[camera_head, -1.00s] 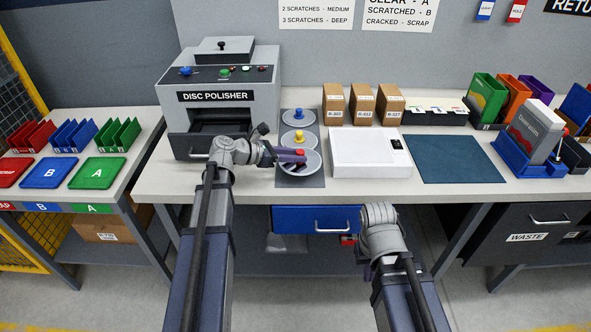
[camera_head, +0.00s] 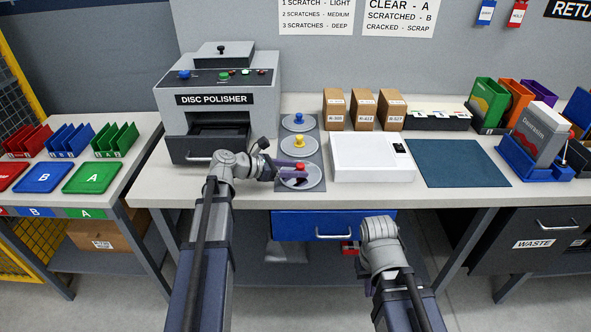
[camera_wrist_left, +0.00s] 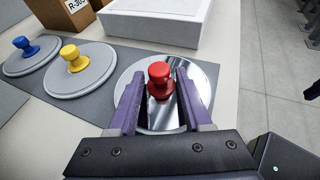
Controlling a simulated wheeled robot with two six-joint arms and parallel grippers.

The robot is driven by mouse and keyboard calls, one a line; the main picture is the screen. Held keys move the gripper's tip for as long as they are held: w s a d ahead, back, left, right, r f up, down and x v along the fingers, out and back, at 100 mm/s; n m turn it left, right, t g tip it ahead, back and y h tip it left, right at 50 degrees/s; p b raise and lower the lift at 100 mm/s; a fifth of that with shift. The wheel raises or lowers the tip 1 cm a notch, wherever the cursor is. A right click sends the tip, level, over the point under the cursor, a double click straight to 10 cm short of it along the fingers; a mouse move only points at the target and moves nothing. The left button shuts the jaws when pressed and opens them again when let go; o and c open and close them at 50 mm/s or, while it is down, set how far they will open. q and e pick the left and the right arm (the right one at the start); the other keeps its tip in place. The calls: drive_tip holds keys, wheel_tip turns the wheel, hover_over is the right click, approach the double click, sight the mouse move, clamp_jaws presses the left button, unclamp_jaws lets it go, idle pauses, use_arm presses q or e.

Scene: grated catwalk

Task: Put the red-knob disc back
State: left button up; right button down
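The red-knob disc (camera_head: 314,182) lies flat at the front of the dark grey mat (camera_head: 318,130), nearest the bench edge. Its red knob (camera_wrist_left: 160,80) stands up between the two purple fingers of my left gripper (camera_wrist_left: 158,92) in the left wrist view. The fingers are spread, with a gap on both sides of the knob. In the head view my left gripper (camera_head: 290,169) reaches the disc from the left. My right gripper (camera_head: 366,285) hangs low in front of the bench, its fingers mostly hidden by its wrist.
A yellow-knob disc (camera_head: 299,143) and a blue-knob disc (camera_head: 299,121) lie behind on the same mat. The disc polisher (camera_head: 220,120) stands left, its drawer out. A white box (camera_head: 370,160) is close on the right; the blue mat (camera_head: 457,163) beyond is clear.

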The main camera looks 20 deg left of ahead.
use_arm(q)
drive_tip(key=shift+o, duration=0.7)
drive_tip(key=shift+r+p, duration=0.3)
drive_tip(key=shift+p, duration=0.05)
drive_tip(key=p+v, duration=0.4)
drive_tip(key=v, duration=0.6)
drive_tip(key=shift+s+a+r, duration=0.1)
drive_tip(key=shift+a+r, duration=0.05)
drive_tip(key=shift+a, duration=0.1)
drive_tip(key=shift+s+a+r, duration=0.15)
drive_tip(key=shift+s+a, duration=0.25)
drive_tip(key=shift+a, duration=0.1)
